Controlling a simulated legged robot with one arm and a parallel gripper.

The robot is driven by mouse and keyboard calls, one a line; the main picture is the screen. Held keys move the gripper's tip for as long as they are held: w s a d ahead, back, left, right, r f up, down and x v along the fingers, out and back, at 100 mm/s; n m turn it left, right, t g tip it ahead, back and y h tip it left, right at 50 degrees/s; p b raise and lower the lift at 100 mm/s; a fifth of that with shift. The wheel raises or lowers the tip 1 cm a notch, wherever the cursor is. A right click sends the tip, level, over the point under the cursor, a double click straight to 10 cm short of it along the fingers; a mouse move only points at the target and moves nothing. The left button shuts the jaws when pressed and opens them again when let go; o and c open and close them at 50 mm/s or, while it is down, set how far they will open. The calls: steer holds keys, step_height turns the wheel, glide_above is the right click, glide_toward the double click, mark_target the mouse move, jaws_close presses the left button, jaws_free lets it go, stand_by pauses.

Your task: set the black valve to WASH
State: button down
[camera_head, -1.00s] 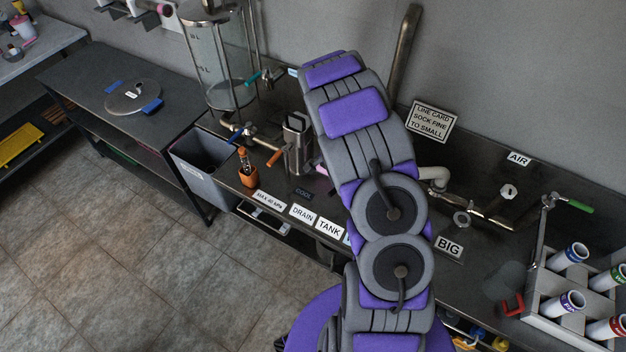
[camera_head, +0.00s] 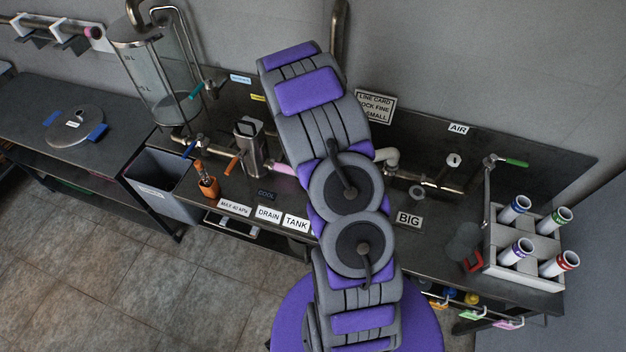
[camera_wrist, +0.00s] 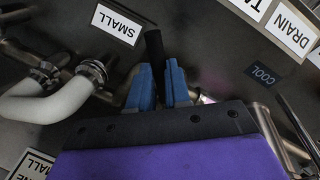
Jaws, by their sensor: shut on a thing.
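The black valve's handle (camera_wrist: 154,48) is a dark bar that shows in the wrist view, running up between the blue fingertips of my gripper (camera_wrist: 159,80). My gripper is shut on this handle. The rest of the valve is hidden behind the fingers and the gripper body. In the head view my own arm covers both the valve and the gripper. No WASH label can be read in either view. A SMALL label (camera_wrist: 116,25) is left of the handle, and a DRAIN label (camera_wrist: 292,29) is at the upper right.
A white elbow pipe (camera_wrist: 45,100) is left of my gripper in the wrist view. In the head view, a steel housing (camera_head: 249,148) and an orange-handled tool in a holder (camera_head: 208,184) stand left of my arm. A rack of white tubes (camera_head: 530,245) stands right.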

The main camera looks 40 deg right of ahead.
steer(key=shift+s+d+n+t+p, duration=0.1)
steer(key=shift+d+n+t+p, duration=0.3)
steer(key=shift+d+n, duration=0.65)
steer(key=shift+n, duration=0.25)
steer(key=c, duration=1.2)
jaws_free()
steer(key=shift+c, duration=0.2)
steer(key=shift+o, duration=0.8)
steer(key=a+r+p, duration=0.1)
steer(key=a+r, duration=0.2)
steer(key=r, duration=1.4)
steer(key=shift+w+a, duration=0.2)
